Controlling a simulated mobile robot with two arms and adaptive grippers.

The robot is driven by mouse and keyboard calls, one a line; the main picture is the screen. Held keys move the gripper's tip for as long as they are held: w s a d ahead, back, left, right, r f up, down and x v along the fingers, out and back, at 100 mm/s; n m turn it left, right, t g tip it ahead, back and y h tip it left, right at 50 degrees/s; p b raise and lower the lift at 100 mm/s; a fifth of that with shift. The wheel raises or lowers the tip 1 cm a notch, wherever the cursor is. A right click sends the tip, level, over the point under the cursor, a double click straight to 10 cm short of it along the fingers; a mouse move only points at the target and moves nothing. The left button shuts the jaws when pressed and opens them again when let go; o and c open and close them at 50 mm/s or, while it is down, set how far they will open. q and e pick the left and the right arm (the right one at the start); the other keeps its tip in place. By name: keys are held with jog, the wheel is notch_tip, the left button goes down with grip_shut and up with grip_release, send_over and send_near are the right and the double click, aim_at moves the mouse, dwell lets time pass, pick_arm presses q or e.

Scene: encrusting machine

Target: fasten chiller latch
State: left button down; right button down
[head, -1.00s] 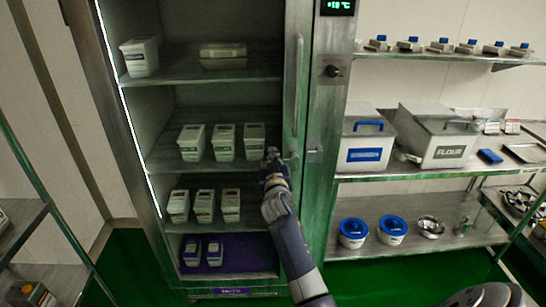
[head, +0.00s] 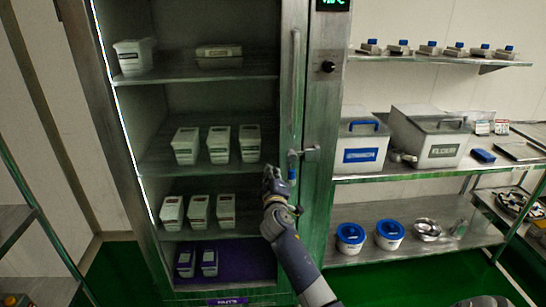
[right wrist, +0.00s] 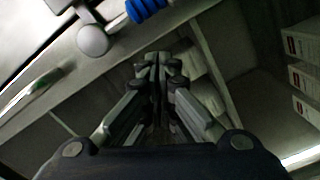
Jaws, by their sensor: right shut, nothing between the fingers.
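The chiller (head: 318,110) is a tall steel cabinet with its shelves showing. Its latch (head: 308,153) sits on the right upright, below the long vertical handle (head: 296,75). In the right wrist view the blue grip (right wrist: 147,8) is at the top edge, beside a round grey knob (right wrist: 94,40). My left gripper is not in view.
White labelled tubs (head: 220,144) stand on the chiller shelves. A steel rack to the right holds a flour bin (head: 440,150), a blue-labelled bin (head: 362,155) and blue-lidded tubs (head: 351,235). Another rack edge (head: 30,200) is at left. Green floor (head: 400,277) shows in front.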

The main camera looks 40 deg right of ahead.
jog(key=shift+s+d+f+n+b, duration=0.25)
jog(key=shift+d+f+n, duration=0.2)
jog(key=shift+n, duration=0.5)
jog(key=shift+s+d+f+n+b, duration=0.1)
jog(key=shift+s+d+f+n, duration=0.25)
jog(key=shift+n, duration=0.65)
jog(key=shift+s+d+f+n+b, duration=0.2)
jog(key=shift+d+f+n, duration=0.35)
jog(key=shift+n, duration=0.4)
jog(key=shift+a, duration=0.1)
jog(key=shift+w+f, duration=0.1)
